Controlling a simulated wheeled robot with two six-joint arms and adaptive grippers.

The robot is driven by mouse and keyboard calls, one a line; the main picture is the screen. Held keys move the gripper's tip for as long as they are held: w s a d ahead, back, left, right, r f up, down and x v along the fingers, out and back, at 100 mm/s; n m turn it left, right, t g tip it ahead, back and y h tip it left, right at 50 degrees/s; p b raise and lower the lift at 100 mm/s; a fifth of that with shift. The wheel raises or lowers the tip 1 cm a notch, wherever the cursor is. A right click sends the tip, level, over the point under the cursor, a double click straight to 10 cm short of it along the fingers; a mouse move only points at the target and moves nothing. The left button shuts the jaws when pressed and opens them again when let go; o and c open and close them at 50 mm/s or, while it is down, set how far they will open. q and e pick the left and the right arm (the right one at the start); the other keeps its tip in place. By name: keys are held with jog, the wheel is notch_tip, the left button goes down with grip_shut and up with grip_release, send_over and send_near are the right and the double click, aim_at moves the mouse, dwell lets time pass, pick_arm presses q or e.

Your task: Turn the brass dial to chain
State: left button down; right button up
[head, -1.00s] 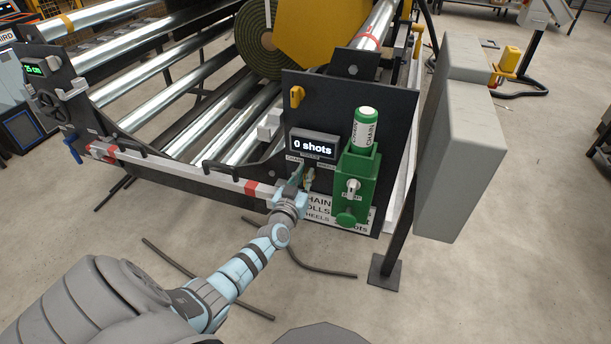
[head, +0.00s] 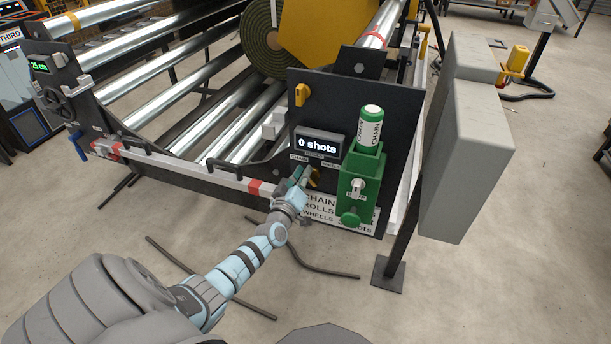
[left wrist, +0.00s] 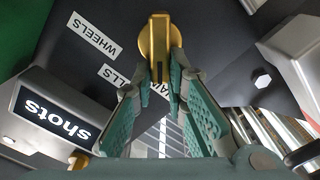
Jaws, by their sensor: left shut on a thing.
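The brass dial (left wrist: 157,35) is a round knob with a raised bar on the dark panel (head: 400,150). In the left wrist view my left gripper (left wrist: 162,68) is shut on the bar, with one green finger on each side. The bar points down in that view, over the partly hidden chain label (left wrist: 160,87). The rolls label (left wrist: 118,76) and wheels label (left wrist: 94,33) lie to its left. In the head view my left gripper (head: 305,175) partly covers the dial (head: 314,178). My right gripper is not in view.
A display (head: 318,143) reading "0 shots" sits above the dial. A green holder (head: 360,185) with a green-and-white canister (head: 370,125) stands close on the right. A grey box (head: 462,150) on a post is further right. A yellow knob (head: 302,95) is higher up.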

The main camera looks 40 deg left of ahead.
pick_arm(q)
jog(key=shift+f+n, duration=0.1)
jog(key=shift+n, duration=0.2)
jog(key=c, duration=1.6)
grip_release()
jog(key=shift+s, duration=0.1)
jog(key=v, duration=1.2)
